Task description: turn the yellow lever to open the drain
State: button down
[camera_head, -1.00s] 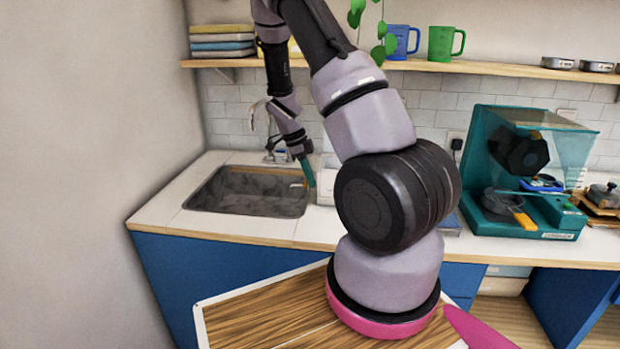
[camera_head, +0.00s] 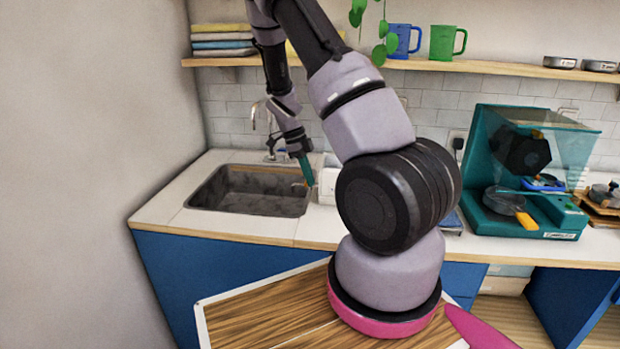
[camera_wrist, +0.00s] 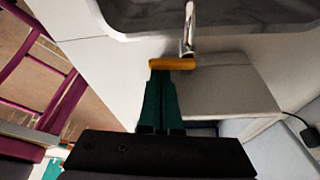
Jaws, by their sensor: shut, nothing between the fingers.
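The yellow lever (camera_wrist: 172,64) lies crosswise beside a shiny metal spout or post (camera_wrist: 189,30) near the sink edge in the wrist view. In the head view it is a tiny orange-yellow mark (camera_head: 298,184) at the sink's right side. My gripper (camera_wrist: 161,74) has its green fingers together and empty, tips right at the lever's near edge, toward its left end. I cannot tell whether they touch it. My gripper also shows in the head view (camera_head: 308,180), pointing down at the sink's right rim. The grey sink (camera_head: 250,168) looks empty; its drain is not visible.
A curved metal faucet (camera_head: 254,118) stands behind the sink, close to my arm. A white box (camera_head: 328,186) sits just right of my gripper. A teal machine (camera_head: 490,165) stands farther right. A wooden shelf (camera_head: 480,69) with mugs runs above the counter.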

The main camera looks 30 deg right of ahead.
jog(key=m, duration=0.2)
jog(key=a+m, duration=0.1)
jog(key=shift+w+m+g+y, duration=0.3)
jog(key=shift+w+g+y, duration=0.05)
jog(key=shift+g+y, duration=0.05)
jog(key=w+m+y, duration=0.1)
jog(key=m, duration=0.2)
jog(key=w+m+y, duration=0.1)
jog(key=m, duration=0.3)
jog(key=w+a+m+y, duration=0.1)
jog(key=m, duration=0.2)
jog(key=shift+a, duration=0.2)
jog(key=shift+w+a, duration=0.1)
jog(key=shift+a, duration=0.55)
